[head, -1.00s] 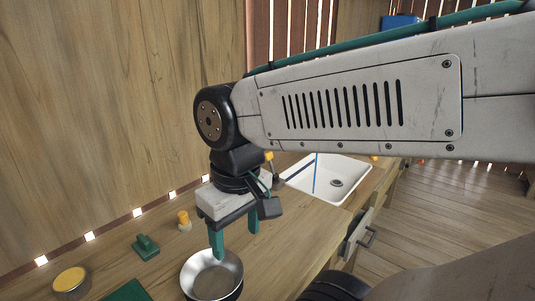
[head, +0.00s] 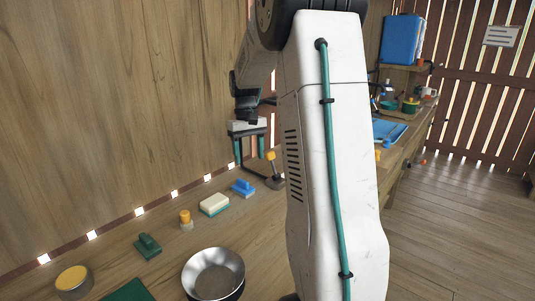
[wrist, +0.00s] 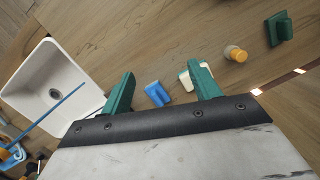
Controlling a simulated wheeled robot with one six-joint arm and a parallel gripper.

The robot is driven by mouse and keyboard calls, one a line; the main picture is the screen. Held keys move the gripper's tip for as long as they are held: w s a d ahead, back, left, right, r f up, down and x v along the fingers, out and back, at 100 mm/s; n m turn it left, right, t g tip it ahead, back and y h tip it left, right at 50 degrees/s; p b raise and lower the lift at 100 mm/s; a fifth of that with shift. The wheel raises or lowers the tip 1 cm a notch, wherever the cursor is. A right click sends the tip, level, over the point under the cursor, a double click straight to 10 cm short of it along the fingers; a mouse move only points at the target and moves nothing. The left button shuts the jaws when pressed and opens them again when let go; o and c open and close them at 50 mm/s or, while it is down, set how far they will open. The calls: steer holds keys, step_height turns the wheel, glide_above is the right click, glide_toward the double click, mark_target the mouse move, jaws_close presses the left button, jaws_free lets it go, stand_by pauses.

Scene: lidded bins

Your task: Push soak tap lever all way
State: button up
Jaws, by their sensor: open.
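A lever with an orange-yellow knob (head: 271,157) stands on a dark base by the wall in the head view. I take it for the tap lever; it leans slightly, and its lower part is close to my arm. My gripper (head: 250,158) is open and empty, fingers pointing down, just left of the knob in the picture; I cannot tell whether it touches. The wrist view shows both green fingers apart (wrist: 161,68). A white sink (wrist: 60,85) with a drain shows there, crossed by a thin blue line. The lever is not clearly visible in the wrist view.
On the wooden counter are a metal bowl (head: 213,274), a sponge (head: 214,204), a blue brush-like item (head: 243,187), a yellow-topped bottle (head: 185,218), a green block (head: 147,247) and a yellow-lidded jar (head: 72,280). The wooden wall (head: 110,110) rises close behind. My arm hides the sink in the head view.

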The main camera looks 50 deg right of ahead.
steer(key=n, duration=0.1)
glide_toward(270, 152)
steer(key=s+a+f, duration=0.4)
steer(key=f, duration=0.2)
steer(key=shift+w+d+r+n+t+h, duration=0.15)
steer(key=shift+w+d+r+n+t, duration=0.2)
steer(key=shift+d, duration=0.25)
steer(key=shift+w+d+r+n+t+h, duration=0.15)
steer(key=shift+w+d+r+n+t, duration=0.1)
steer(key=shift+w+d+r, duration=0.25)
steer(key=shift+w+d+r+n, duration=0.2)
steer(key=shift+w+d+r, duration=0.1)
steer(key=shift+r, duration=0.25)
steer(key=shift+w+d+r+n, duration=0.2)
steer(key=shift+d+r, duration=0.1)
steer(key=shift+r, duration=0.2)
steer(key=shift+s+a+r+n, duration=0.1)
steer(key=shift+n, duration=0.2)
steer(key=shift+f, duration=0.3)
step_height(270, 152, down, 7)
steer(key=shift+f, duration=0.15)
